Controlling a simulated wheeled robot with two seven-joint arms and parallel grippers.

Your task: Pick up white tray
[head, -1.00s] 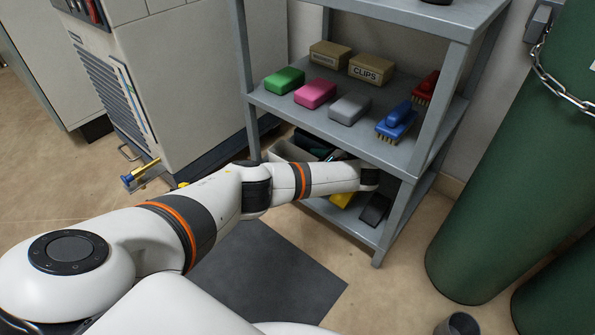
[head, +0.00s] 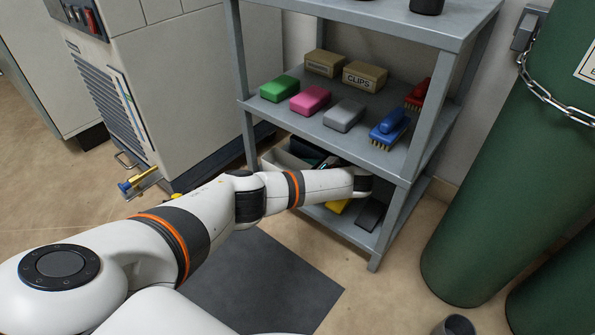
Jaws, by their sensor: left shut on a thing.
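The white tray (head: 283,161) is on the lower part of the grey shelf unit, under the middle shelf, with dark and teal items in it. Its front is partly covered by my left forearm, and the shelf above hides its back. My left arm reaches in from the left to the lower level. My left gripper (head: 346,166) is at the right end of the tray, mostly hidden by my wrist and the shelf edge. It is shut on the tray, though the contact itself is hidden. My right gripper is not in view.
The middle shelf (head: 290,119) above holds green, pink and grey blocks, brushes and two cardboard boxes. A yellow item (head: 338,206) and a black item (head: 370,214) lie right of my forearm on the lower shelf. Green cylinders (head: 490,200) stand at the right. A dark mat (head: 262,285) lies in front.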

